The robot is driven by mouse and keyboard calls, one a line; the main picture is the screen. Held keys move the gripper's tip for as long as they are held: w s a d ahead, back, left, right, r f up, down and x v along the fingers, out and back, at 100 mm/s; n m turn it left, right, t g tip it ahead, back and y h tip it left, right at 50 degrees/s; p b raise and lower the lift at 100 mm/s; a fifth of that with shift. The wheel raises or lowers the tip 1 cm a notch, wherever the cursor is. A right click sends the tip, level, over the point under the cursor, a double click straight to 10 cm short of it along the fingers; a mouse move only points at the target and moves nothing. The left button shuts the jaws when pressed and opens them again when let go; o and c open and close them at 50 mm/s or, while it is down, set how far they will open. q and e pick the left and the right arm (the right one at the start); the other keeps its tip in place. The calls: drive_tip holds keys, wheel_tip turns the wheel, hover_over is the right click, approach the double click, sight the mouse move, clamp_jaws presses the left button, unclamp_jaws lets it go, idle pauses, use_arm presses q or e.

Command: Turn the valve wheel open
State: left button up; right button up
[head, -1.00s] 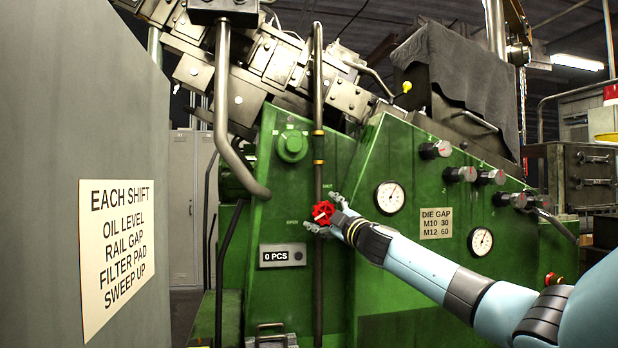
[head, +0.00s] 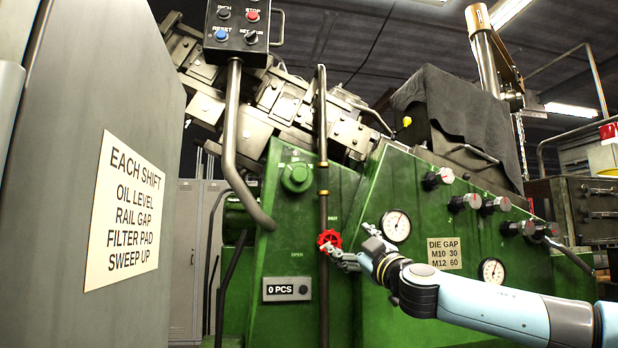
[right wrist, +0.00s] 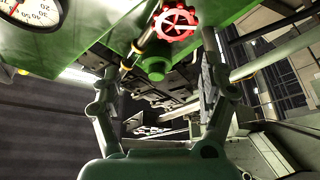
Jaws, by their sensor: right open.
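The red valve wheel (head: 329,239) is on the vertical pipe at the front of the green machine, below the SHUT mark and above the OPEN mark. My right gripper (head: 347,241) is just right of it, fingers spread and empty. The lower finger reaches close under the wheel; I cannot tell if it touches. The upper finger stands apart to the right. In the right wrist view, the wheel (right wrist: 176,20) is at the top, near the right finger's tip, and the open gripper (right wrist: 160,55) has nothing between its fingers. My left gripper is not in view.
The pipe (head: 323,200) runs up past a green knob (head: 297,177). A gauge (head: 396,226) sits close behind my right gripper. A counter (head: 287,289) is below left. A bent post carries a button box (head: 237,25). A grey panel (head: 110,120) blocks the left.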

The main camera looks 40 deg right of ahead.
wheel_tip(320, 180, up, 9)
drive_tip(key=w+d+m+g+h+p, duration=0.1)
drive_tip(key=w+d+m+g+p, duration=0.3)
drive_tip(key=p, duration=0.7)
drive_tip(key=w+a+r+y+p, duration=0.1)
drive_tip(key=w+a+r+p, duration=0.1)
drive_tip(key=p, duration=0.4)
drive_tip(key=w+a+r+m+t+y+p, duration=0.1)
drive_tip(key=w+a+r+y+p, duration=0.1)
drive_tip(key=p, duration=0.4)
drive_tip(key=w+a+r+m+y+p, duration=0.1)
drive_tip(key=w+a+r+p, duration=0.1)
drive_tip(key=p, duration=0.4)
drive_tip(key=shift+w+a+t, duration=0.3)
drive_tip(key=shift+a, duration=0.3)
drive_tip(key=shift+w+d+r+m+p, duration=0.1)
drive_tip(key=shift+w+m+p, duration=0.2)
drive_tip(key=shift+p, duration=0.5)
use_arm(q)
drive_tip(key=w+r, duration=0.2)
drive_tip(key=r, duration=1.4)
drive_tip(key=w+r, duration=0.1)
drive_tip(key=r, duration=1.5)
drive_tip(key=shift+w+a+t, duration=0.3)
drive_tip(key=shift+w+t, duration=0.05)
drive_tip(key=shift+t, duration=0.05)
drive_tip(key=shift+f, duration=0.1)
